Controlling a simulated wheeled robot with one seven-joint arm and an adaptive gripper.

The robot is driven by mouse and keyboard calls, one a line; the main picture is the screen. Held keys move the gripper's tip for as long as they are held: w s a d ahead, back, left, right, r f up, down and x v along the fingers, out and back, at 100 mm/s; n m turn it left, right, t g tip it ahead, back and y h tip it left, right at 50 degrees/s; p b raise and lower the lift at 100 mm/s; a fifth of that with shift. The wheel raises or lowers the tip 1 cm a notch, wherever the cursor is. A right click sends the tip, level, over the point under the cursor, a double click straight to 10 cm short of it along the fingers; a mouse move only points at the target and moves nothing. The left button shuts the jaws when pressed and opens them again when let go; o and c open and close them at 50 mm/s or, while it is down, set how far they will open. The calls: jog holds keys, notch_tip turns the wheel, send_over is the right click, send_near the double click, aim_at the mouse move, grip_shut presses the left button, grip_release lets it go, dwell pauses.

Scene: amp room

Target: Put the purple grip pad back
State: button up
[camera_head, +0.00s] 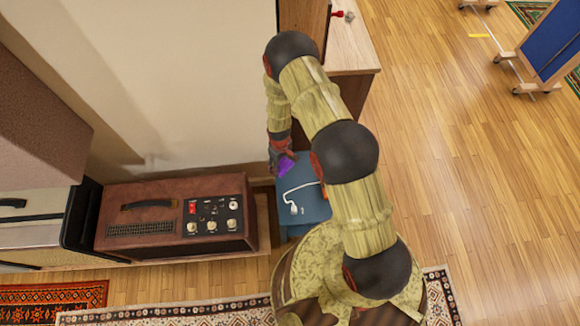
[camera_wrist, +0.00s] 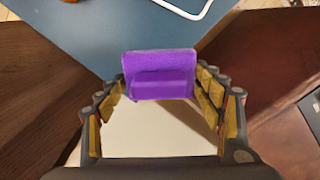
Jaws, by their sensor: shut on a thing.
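The purple grip pad (camera_wrist: 160,75) is held between the two fingers of my gripper (camera_wrist: 161,88) in the wrist view. The fingers are shut on its left and right sides. In the head view the pad (camera_head: 286,166) shows as a small purple patch at the end of my gripper (camera_head: 281,155), over the left edge of a blue surface (camera_head: 304,178). In the wrist view the blue surface (camera_wrist: 90,25) lies beyond the pad. I cannot tell whether the pad touches it.
A white bent cable-like item (camera_head: 290,196) lies on the blue surface. A brown amplifier (camera_head: 175,215) with knobs stands to its left. A wooden cabinet (camera_head: 347,50) stands behind. Open wood floor (camera_head: 460,150) lies to the right. A patterned rug (camera_head: 200,308) lies in front.

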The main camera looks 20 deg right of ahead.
aim_at(289, 162)
jog(key=d+f, duration=0.1)
jog(key=f, duration=0.1)
jog(key=w+d+f+b, duration=0.1)
jog(key=d, duration=0.1)
jog(key=w+d+f, duration=0.1)
jog(key=f, duration=0.1)
jog(key=shift+w+d+f+b, duration=0.15)
jog(key=shift+w+f+b, duration=0.05)
jog(key=shift+f+b, duration=0.15)
jog(key=shift+w+d+f+b, duration=0.15)
jog(key=shift+f+b, duration=0.1)
jog(key=shift+f, duration=0.65)
jog(key=shift+s+d+f+b, duration=0.1)
jog(key=shift+f+b, duration=0.15)
jog(key=shift+f, duration=0.6)
jog(key=shift+f, duration=0.15)
jog(key=o, duration=1.6)
jog(key=shift+c, duration=0.2)
